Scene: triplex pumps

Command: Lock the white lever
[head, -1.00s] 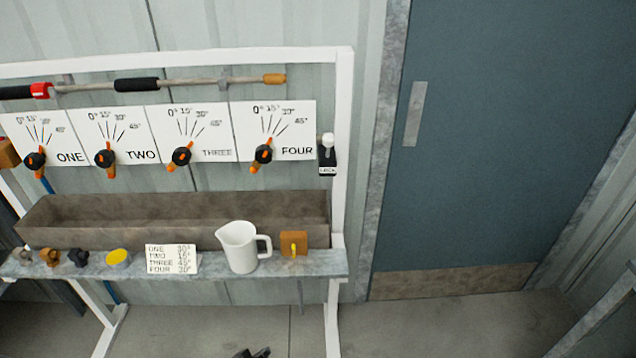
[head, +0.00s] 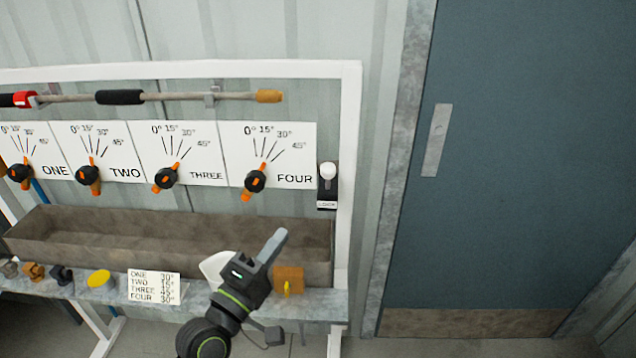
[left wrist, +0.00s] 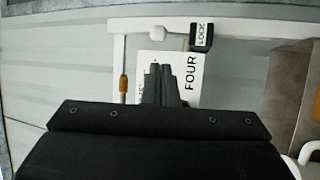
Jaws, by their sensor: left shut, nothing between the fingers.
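The white lever (head: 327,170) has a rounded white knob on a black mount with a LOCK label (head: 327,205). It sits on the right post of the white frame, right of the FOUR panel (head: 290,155). My left gripper (head: 280,236) is shut and empty, below and left of the lever, in front of the trough and shelf. In the left wrist view the shut fingers (left wrist: 160,68) show in front of the FOUR panel, with the black LOCK mount (left wrist: 202,37) up and to the right. My right gripper is not in view.
The white frame (head: 350,120) holds a row of dial panels with black and orange knobs. A trough (head: 150,240) and a shelf with a note card (head: 155,287), a yellow disc (head: 98,279) and an orange block (head: 289,272) lie below. My arm partly hides a white jug (head: 212,266). A blue door (head: 510,160) stands right.

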